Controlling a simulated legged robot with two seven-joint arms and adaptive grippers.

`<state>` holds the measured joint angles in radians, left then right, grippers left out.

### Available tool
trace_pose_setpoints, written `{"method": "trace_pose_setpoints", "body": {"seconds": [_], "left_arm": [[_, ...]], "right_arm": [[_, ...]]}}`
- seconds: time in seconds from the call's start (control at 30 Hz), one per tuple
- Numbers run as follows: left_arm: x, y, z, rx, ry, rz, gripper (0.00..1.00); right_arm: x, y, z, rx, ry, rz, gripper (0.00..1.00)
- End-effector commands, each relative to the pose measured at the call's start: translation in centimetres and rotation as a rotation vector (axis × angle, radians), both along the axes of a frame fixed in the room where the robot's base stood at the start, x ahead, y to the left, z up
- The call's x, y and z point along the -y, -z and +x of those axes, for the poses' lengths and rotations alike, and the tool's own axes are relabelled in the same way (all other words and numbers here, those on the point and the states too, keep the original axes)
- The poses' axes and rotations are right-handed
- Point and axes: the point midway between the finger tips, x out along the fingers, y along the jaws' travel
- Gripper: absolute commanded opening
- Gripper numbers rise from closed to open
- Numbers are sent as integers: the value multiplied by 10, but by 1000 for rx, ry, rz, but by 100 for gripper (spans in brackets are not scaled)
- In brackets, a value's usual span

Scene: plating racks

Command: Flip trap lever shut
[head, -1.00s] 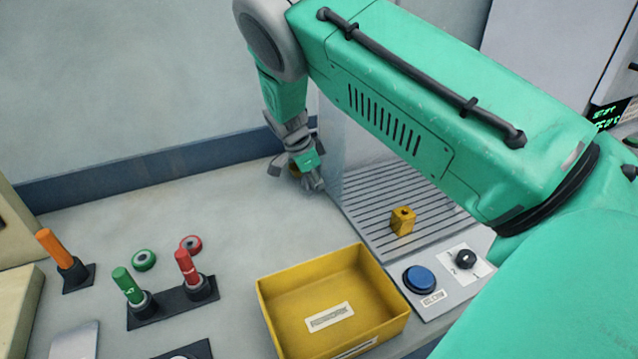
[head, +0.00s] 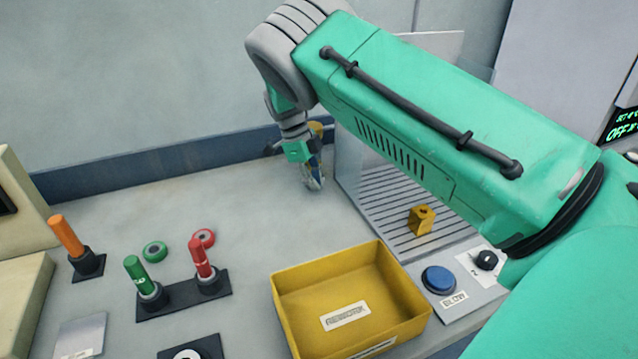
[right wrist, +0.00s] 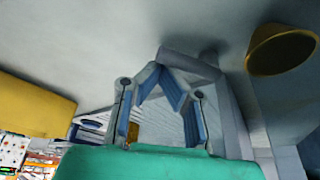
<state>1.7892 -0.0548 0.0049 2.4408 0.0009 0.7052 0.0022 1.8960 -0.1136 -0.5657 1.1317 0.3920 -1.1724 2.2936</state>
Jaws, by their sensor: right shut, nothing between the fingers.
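My right gripper (head: 316,184) is shut and empty, pointing down at the back of the bench, left of the clear-walled slatted tray. It also shows in the right wrist view (right wrist: 160,90). A yellow round-ended part (head: 316,130) shows partly behind it; a yellow round piece (right wrist: 282,52) is at upper right in the wrist view. Three upright handles stand at left: orange (head: 66,236), green (head: 138,276) and red (head: 201,258). The gripper is far from them. I cannot tell which part is the trap lever. My left gripper is out of view.
A yellow bin (head: 350,285) stands at front centre. A yellow block (head: 421,220) sits on the slatted tray (head: 385,205). A blue button (head: 438,280) and black knob (head: 486,260) are at right.

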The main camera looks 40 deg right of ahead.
Motion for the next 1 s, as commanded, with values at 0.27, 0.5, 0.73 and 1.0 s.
{"method": "trace_pose_setpoints", "body": {"seconds": [0.27, 0.5, 0.73, 1.0], "left_arm": [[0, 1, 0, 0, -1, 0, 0], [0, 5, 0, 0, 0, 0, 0], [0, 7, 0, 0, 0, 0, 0], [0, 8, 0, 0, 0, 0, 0]], "right_arm": [[2, 1, 5, 2, -2, 3, 0], [1, 3, 11, 1, -3, 4, 0], [-1, 2, 18, 3, -4, 3, 0], [-2, 1, 23, 10, -7, 3, 0]]}}
